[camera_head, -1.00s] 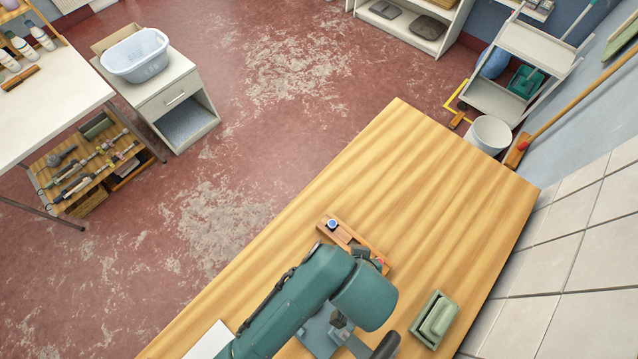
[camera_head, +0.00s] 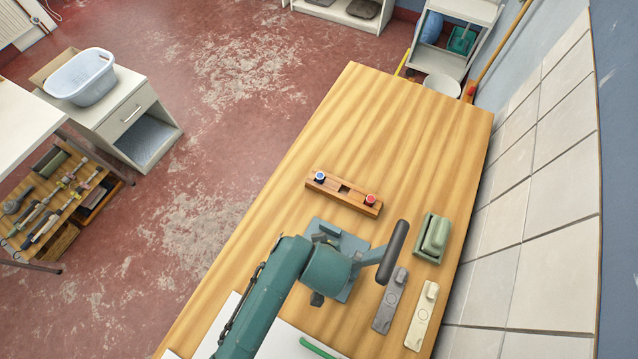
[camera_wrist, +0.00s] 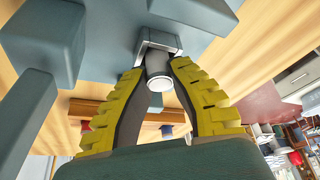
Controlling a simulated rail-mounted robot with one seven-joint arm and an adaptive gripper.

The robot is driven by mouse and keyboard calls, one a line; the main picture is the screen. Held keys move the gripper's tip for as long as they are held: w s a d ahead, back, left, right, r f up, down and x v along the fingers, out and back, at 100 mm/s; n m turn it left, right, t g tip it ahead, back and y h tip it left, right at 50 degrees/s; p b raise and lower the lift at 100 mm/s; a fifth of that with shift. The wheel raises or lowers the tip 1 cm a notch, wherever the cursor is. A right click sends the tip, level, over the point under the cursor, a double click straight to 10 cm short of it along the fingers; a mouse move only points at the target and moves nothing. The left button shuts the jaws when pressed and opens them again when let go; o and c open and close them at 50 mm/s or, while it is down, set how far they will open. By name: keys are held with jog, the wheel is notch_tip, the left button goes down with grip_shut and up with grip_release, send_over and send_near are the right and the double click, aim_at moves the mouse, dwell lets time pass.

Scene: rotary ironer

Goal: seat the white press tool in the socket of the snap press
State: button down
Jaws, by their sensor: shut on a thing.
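My gripper (camera_wrist: 157,66) has its two yellow fingers closed on the white press tool (camera_wrist: 161,83), a short dark cylinder with a white round end. In the wrist view, the tool is right at a silver U-shaped bracket (camera_wrist: 160,40) on the teal snap press. I cannot tell whether the tool is seated in the socket or only touching it. In the head view, the press (camera_head: 344,244) is partly behind my arm, with its black-handled lever (camera_head: 393,252) sticking out to the right. My fingers and the tool are hidden there.
A wooden rack (camera_head: 344,193) behind the press holds a blue-topped tool (camera_head: 320,176) and a red-topped tool (camera_head: 370,200), with an empty slot between. A green block in a tray (camera_head: 431,238), a grey plate (camera_head: 390,300) and a cream plate (camera_head: 422,315) lie to the right. The far table is clear.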

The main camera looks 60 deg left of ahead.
jog(key=shift+f, duration=0.25)
jog(key=shift+f, duration=0.1)
jog(key=c, duration=1.1)
grip_release()
jog(key=v, duration=1.2)
